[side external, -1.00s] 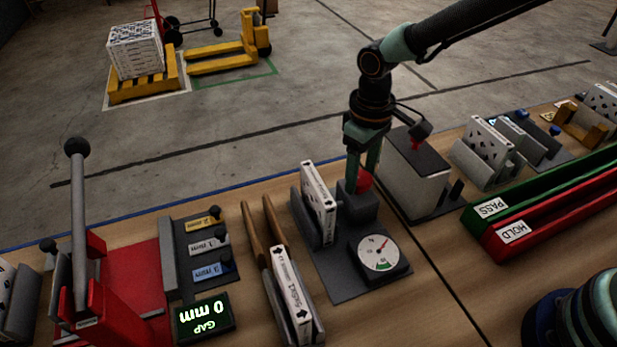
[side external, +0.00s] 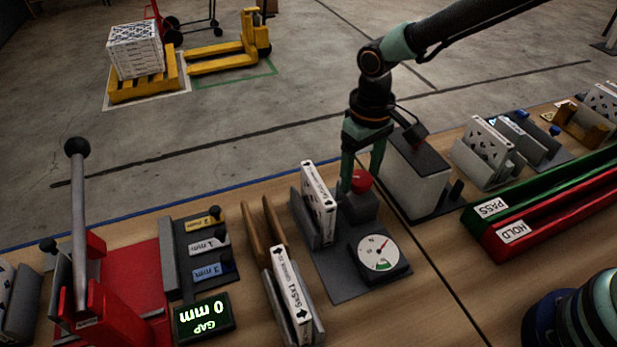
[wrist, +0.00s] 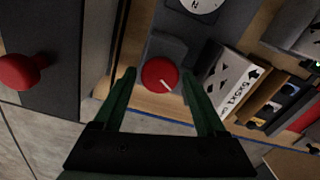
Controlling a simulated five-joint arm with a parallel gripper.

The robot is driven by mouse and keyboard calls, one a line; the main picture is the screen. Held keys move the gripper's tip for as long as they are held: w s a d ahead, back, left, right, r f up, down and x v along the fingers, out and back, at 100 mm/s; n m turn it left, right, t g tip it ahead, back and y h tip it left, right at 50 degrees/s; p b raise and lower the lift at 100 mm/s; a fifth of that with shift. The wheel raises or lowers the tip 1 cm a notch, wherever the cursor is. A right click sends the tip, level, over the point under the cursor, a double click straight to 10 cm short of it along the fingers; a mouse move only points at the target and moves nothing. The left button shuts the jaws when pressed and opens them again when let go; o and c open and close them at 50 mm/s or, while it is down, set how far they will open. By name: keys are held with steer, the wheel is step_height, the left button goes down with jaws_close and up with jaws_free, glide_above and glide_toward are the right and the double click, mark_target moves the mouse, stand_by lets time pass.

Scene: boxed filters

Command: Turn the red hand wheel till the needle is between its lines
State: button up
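The red hand wheel (side external: 361,182) sits on a grey block on a dark plate. In the wrist view the wheel (wrist: 160,74) shows a white mark on its face. My gripper (side external: 360,174) is open around the wheel, one finger on each side. In the wrist view its fingertips (wrist: 157,73) stand apart from the wheel with gaps on both sides. The round gauge (side external: 378,253) stands in front of the wheel. Its red needle points up and right, away from the green band at the dial's bottom. The gauge is only partly in the wrist view (wrist: 198,5).
A white boxed filter (side external: 318,203) stands in a holder left of the wheel. A grey box (side external: 415,176) with a red button is close on the right. Another filter (side external: 291,295) stands at front left. Green (side external: 540,183) and red trays lie at right.

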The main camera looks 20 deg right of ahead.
mark_target(360, 177)
steer(key=shift+o, duration=0.2)
step_height(360, 177, up, 12)
stand_by(0.7)
steer(key=s+d+r+m+t, duration=0.1)
steer(key=s+d+t, duration=0.1)
steer(key=d, duration=0.4)
steer(key=s+d+r+m+t, duration=0.1)
steer(key=s+d+r, duration=0.1)
steer(key=s+d, duration=0.3)
steer(key=s+d+r+m+t, duration=0.1)
steer(key=s+d+r+t, duration=0.1)
steer(key=d, duration=0.6)
steer(key=shift+s+d+t, duration=0.3)
steer(key=shift+s+d, duration=0.1)
steer(key=shift+s, duration=0.35)
